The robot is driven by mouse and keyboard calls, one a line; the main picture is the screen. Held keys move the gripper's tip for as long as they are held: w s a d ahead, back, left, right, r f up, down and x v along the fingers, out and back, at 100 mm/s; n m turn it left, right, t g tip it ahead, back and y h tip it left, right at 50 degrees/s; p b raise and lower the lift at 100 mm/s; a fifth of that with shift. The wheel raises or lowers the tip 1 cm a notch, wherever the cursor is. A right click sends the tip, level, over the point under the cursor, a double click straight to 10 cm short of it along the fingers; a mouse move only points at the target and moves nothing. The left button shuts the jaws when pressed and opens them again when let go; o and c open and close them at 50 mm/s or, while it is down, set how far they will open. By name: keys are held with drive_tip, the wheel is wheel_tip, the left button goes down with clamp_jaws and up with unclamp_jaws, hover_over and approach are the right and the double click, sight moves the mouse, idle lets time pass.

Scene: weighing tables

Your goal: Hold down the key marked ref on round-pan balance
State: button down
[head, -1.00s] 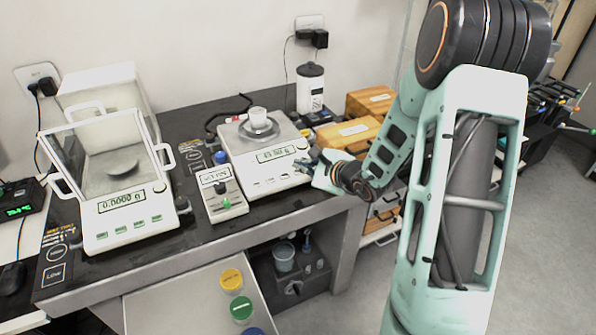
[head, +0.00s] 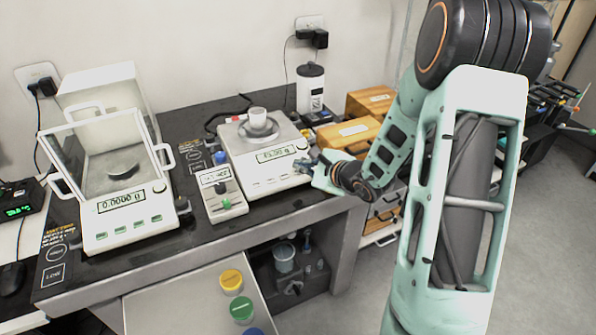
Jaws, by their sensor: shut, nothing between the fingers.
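The round-pan balance (head: 262,180) stands in the middle of the dark bench, with a white cup (head: 257,117) on its round pan (head: 258,130). Its display (head: 277,153) is lit. Small keys lie along its front, but their marks are too small to read. My gripper (head: 303,165) is at the right front corner of this balance, fingers shut and empty. The fingertips look to be at or just above the housing beside the display. I cannot tell whether they touch a key, and the gripper hides that corner.
A balance with a glass draft shield (head: 118,222) stands at the left. A small display unit with a green knob (head: 224,205) sits between the balances. Wooden boxes (head: 347,133) and a white canister (head: 310,88) are behind my gripper. Coloured lids (head: 231,281) lie on a lower surface.

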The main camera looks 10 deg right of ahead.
drive_tip(key=shift+f, duration=0.2)
drive_tip(key=shift+w+f+b, duration=0.1)
drive_tip(key=shift+f+b, duration=0.15)
drive_tip(key=shift+b, duration=0.4)
drive_tip(key=shift+w+f+b, duration=0.1)
drive_tip(key=shift+f+b, duration=0.25)
drive_tip(key=shift+b, duration=0.25)
drive_tip(key=shift+r, duration=0.15)
idle(2.9)
drive_tip(key=shift+s+r+p, duration=0.25)
drive_tip(key=shift+r+p, duration=0.05)
drive_tip(key=shift+r, duration=0.4)
drive_tip(key=r+p, duration=0.1)
drive_tip(key=r, duration=0.1)
drive_tip(key=s+r+p, duration=0.1)
drive_tip(key=r, duration=0.1)
drive_tip(key=shift+s+d+r, duration=0.15)
drive_tip(key=shift+d+r, duration=0.05)
drive_tip(key=shift+r, duration=0.15)
drive_tip(key=shift+r, duration=0.1)
